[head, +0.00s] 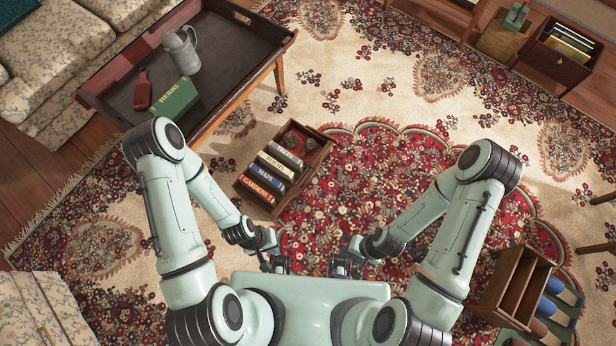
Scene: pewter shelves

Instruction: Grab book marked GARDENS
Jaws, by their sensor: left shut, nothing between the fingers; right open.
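The book marked GARDENS (256,188), with a red-orange spine and pale lettering, stands at the near end of a row of books in a wooden crate (318,163) on the rug. The dark blue book marked MAPS (265,177) is right beside it, with a cream book (276,165) and a grey book (286,154) further along. My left gripper (275,264) is shut and empty, below and to the right of the crate in the picture. My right gripper (345,266) is open and empty, further right. Both are apart from the books.
Sofas flank the left side. A wooden shelf unit (513,285) stands at lower right, a box (554,62) at upper right. The rug's middle is open.

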